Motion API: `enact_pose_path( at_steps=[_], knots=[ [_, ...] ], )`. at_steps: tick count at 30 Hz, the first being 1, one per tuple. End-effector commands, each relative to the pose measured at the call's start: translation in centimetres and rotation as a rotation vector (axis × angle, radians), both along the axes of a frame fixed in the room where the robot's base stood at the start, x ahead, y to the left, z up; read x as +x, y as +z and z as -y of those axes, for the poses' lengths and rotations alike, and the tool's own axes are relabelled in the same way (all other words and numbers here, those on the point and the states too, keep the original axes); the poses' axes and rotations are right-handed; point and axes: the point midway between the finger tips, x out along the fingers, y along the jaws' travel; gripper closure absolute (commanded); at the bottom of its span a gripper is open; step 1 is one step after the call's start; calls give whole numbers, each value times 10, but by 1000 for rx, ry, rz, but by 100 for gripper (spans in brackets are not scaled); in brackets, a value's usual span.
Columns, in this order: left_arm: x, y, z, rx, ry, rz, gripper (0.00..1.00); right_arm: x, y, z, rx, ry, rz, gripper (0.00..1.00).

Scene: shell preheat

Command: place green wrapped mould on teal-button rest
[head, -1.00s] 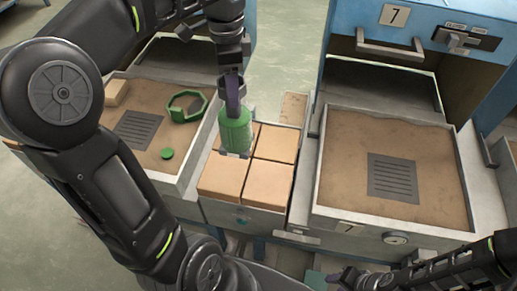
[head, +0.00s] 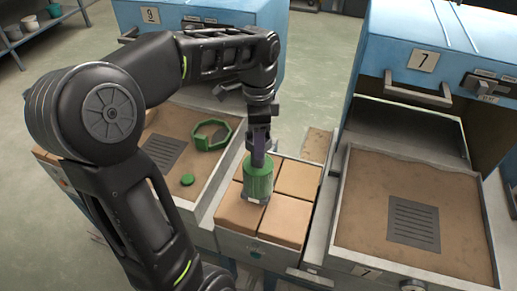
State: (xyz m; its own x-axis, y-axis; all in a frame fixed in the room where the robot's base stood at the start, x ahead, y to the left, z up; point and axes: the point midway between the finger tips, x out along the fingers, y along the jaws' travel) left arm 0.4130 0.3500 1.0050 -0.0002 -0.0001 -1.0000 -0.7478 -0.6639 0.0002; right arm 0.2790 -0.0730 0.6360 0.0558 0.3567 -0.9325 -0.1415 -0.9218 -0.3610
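The green wrapped mould (head: 258,184) is an upright green cylinder with a pale lower edge. My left gripper (head: 262,160) comes down from above with its fingers closed at the mould's top. The mould is over the tan blocks of the rest, left of their middle. I cannot tell whether its base touches them. The rest (head: 232,243) is a grey-framed box with a teal button (head: 255,254) on its front. My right gripper is not in view.
A sand tray (head: 215,208) on the left holds a green octagonal ring (head: 229,137), a green disc (head: 187,180) and a grate. Another sand tray (head: 345,195) with a grate stands right, before the blue number 7 oven (head: 465,35).

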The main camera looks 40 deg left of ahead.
Motion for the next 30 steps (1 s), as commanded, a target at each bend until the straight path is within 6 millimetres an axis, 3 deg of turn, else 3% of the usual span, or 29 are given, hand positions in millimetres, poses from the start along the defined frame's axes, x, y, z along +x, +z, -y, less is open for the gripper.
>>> enact_pose_path(
  at_steps=[5,14,26,27,30],
  knots=[
    [0,-1,0,0,0,1,100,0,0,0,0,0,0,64],
    [0,-34,0,0,-1,0,100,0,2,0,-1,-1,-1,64],
    [0,-40,0,0,-1,1,100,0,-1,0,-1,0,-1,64],
    [0,-40,0,0,-1,0,42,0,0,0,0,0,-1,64],
    [0,-40,0,0,-1,0,34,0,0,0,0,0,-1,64]
  ],
)
